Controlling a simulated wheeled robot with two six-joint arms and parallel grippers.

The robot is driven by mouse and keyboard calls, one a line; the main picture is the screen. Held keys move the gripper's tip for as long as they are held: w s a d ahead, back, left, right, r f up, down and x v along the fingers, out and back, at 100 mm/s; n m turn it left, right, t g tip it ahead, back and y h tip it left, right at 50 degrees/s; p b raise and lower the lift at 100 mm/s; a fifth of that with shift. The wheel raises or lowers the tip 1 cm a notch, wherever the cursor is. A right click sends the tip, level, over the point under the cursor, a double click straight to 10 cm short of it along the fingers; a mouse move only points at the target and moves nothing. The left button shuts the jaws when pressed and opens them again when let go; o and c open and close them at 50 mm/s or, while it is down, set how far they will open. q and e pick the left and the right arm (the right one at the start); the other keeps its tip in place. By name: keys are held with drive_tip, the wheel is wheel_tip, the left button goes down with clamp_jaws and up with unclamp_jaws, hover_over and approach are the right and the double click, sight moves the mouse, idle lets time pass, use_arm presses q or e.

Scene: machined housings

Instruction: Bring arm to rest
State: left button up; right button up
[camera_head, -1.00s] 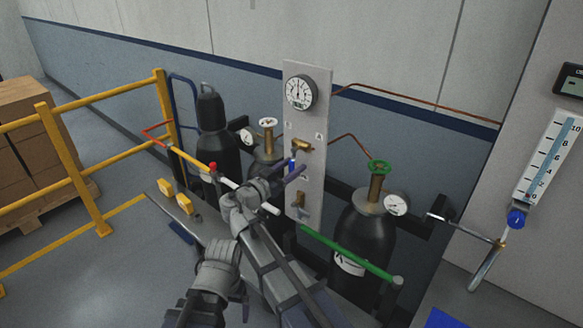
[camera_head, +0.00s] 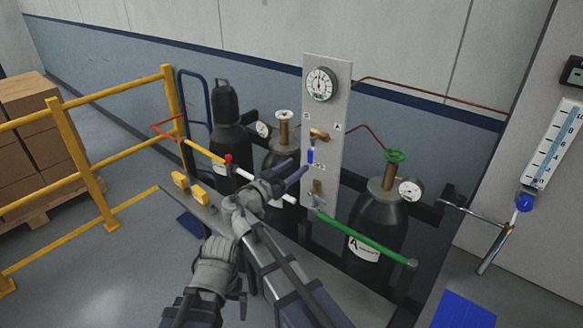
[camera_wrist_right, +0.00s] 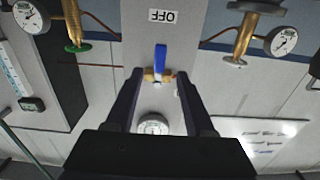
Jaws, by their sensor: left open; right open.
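My right gripper (camera_head: 303,172) is open and empty, just in front of the panel, below the lever in the head view. In the right wrist view, which is upside down, the blue lever (camera_wrist_right: 160,58) shows beyond the two spread fingers (camera_wrist_right: 160,85), apart from them. An OFF label (camera_wrist_right: 163,16) is near it. My left arm (camera_head: 215,268) rises from the bottom edge; its fingertips are hard to make out among the arm links.
Dark cylinders stand close by, one with a green valve wheel (camera_head: 396,156). A green bar (camera_head: 365,239) and a white bar (camera_head: 273,200) cross in front. A yellow railing (camera_head: 84,158) and stacked boxes (camera_head: 30,140) are at left. A blue mat (camera_head: 463,310) lies lower right.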

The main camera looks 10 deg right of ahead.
drive_tip(key=s+d+f+n+g+y, duration=0.3)
drive_tip(key=s+f+g+y, duration=0.1)
drive_tip(key=s+f, duration=0.4)
drive_tip(key=s+d+f+n+g+y, duration=0.2)
drive_tip(key=s+f+n+g+y, duration=0.3)
drive_tip(key=f, duration=0.6)
drive_tip(key=s+a+f+n+g+y, duration=0.1)
drive_tip(key=s+a+n+y, duration=0.1)
drive_tip(key=s+a, duration=0.4)
drive_tip(key=s+a+f+n+g+y, duration=0.1)
drive_tip(key=s+a+n, duration=0.3)
drive_tip(key=a, duration=0.6)
drive_tip(key=shift+s+a+f+y, duration=0.25)
drive_tip(key=shift+s+f+y, duration=0.25)
drive_tip(key=shift+s, duration=0.75)
